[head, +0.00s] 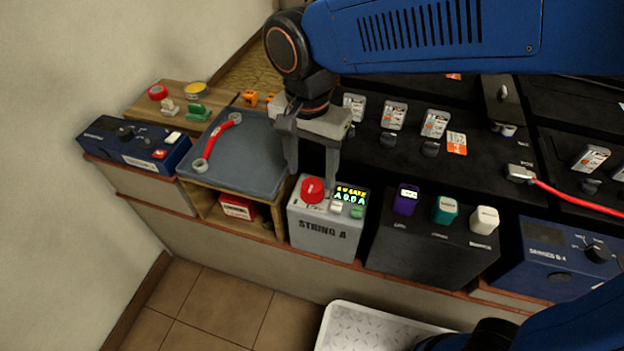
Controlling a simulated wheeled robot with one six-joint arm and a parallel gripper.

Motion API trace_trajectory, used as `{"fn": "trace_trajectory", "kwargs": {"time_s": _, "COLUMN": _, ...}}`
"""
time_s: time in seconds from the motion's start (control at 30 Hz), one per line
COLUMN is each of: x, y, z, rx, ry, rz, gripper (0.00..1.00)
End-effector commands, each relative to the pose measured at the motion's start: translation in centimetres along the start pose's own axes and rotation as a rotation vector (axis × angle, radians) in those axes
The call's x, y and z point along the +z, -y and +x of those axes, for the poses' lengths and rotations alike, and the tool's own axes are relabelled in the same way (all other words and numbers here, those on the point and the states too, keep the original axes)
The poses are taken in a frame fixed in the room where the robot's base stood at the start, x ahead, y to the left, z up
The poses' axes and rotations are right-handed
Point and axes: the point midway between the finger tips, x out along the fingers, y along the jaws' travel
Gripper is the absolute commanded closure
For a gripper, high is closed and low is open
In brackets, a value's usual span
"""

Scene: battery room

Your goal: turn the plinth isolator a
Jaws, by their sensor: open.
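My gripper (312,178) points down over the box, open, with one finger on each side of the knob in the picture. The right finger's tip overlaps the box top near the display. I cannot tell whether the fingers touch the knob or hover above it.
A grey tray (262,165) with a red cable link (217,142) lies left of the box. A black box (398,236) with purple, teal and white plugs stands close on the right. Blue units stand at far left (110,146) and far right (540,262). Tiled floor (215,305) is in front.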

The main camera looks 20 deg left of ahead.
Motion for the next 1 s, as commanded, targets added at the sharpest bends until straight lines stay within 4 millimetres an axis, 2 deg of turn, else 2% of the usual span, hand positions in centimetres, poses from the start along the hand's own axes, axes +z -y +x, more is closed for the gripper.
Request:
{"fn": "trace_trajectory", "kwargs": {"time_s": 0.1, "x": 0.0, "y": -0.1, "z": 1.9, "rx": 0.002, "ry": 0.001, "rz": 0.0, "gripper": 0.45}}
{"fn": "trace_trajectory", "kwargs": {"time_s": 0.3, "x": 0.0, "y": 0.0, "z": 3.7, "rx": 0.001, "ry": 0.0, "rz": 0.0, "gripper": 0.45}}
{"fn": "trace_trajectory", "kwargs": {"time_s": 0.67, "x": 0.0, "y": 0.0, "z": 4.2, "rx": -0.001, "ry": 0.0, "rz": 0.0, "gripper": 0.45}}
{"fn": "trace_trajectory", "kwargs": {"time_s": 0.7, "x": 0.0, "y": 0.0, "z": 4.2, "rx": -0.001, "ry": 0.0, "rz": 0.0, "gripper": 0.47}}
{"fn": "trace_trajectory", "kwargs": {"time_s": 0.87, "x": 0.0, "y": 0.0, "z": 4.2, "rx": -0.001, "ry": 0.0, "rz": 0.0, "gripper": 0.86}}
{"fn": "trace_trajectory", "kwargs": {"time_s": 1.0, "x": 0.0, "y": 0.0, "z": 4.2, "rx": -0.001, "ry": 0.0, "rz": -0.001, "gripper": 0.86}}
